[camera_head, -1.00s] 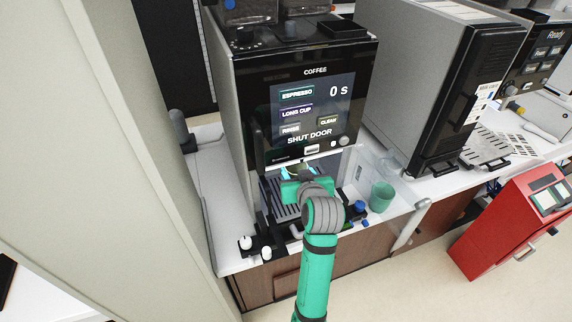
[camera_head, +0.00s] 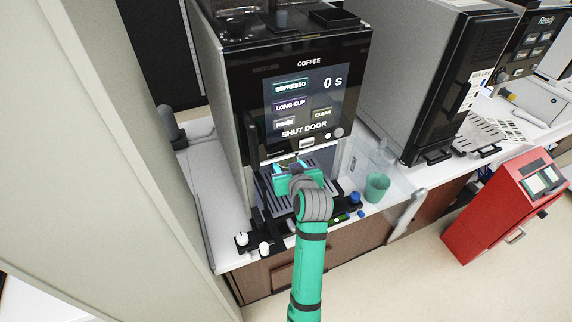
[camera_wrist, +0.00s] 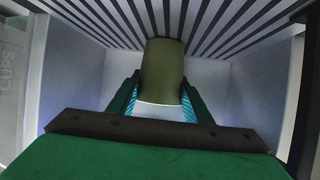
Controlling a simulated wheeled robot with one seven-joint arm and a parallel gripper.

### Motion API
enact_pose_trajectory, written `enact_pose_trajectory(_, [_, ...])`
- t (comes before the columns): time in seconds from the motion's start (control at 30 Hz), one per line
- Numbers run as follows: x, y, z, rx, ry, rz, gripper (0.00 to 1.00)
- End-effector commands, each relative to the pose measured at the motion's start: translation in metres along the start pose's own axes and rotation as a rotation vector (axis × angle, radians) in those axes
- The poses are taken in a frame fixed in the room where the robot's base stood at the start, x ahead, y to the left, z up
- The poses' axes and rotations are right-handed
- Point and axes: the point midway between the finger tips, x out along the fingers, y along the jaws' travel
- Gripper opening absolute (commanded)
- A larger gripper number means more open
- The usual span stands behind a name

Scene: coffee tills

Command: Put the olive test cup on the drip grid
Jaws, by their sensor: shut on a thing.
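The olive test cup (camera_wrist: 162,66) stands out between the two fingers of my gripper (camera_wrist: 160,88) in the wrist view. My gripper is shut on it. In the head view my gripper (camera_head: 294,176) is inside the open bay of the coffee machine, over the drip grid, and hides the cup. The drip grid (camera_head: 270,201) is a dark slatted tray at the bay's floor. Its slats (camera_wrist: 105,22) fill the top of the wrist view, behind the cup's far end. I cannot tell whether the cup touches the grid.
The coffee machine (camera_head: 230,95) shows "SHUT DOOR" on its screen. Its clear door (camera_head: 398,185) stands open at the right. A teal cup (camera_head: 376,187) is near the door. Small knobs (camera_head: 264,248) sit at the front left. A red terminal (camera_head: 500,205) stands at the right.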

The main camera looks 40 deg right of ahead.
Motion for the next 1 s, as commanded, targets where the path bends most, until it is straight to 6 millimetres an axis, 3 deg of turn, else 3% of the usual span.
enact_pose_trajectory(0.03, [0.001,0.001,0.001,0.001,-0.001,0.001,0.47])
enact_pose_trajectory(0.1, [0.000,0.001,0.001,0.001,0.000,0.001,0.64])
enact_pose_trajectory(0.53, [-0.006,-0.002,-0.002,-0.001,0.000,-0.002,0.64])
enact_pose_trajectory(1.0, [-0.092,-0.001,-0.002,-0.001,0.001,-0.001,0.64])
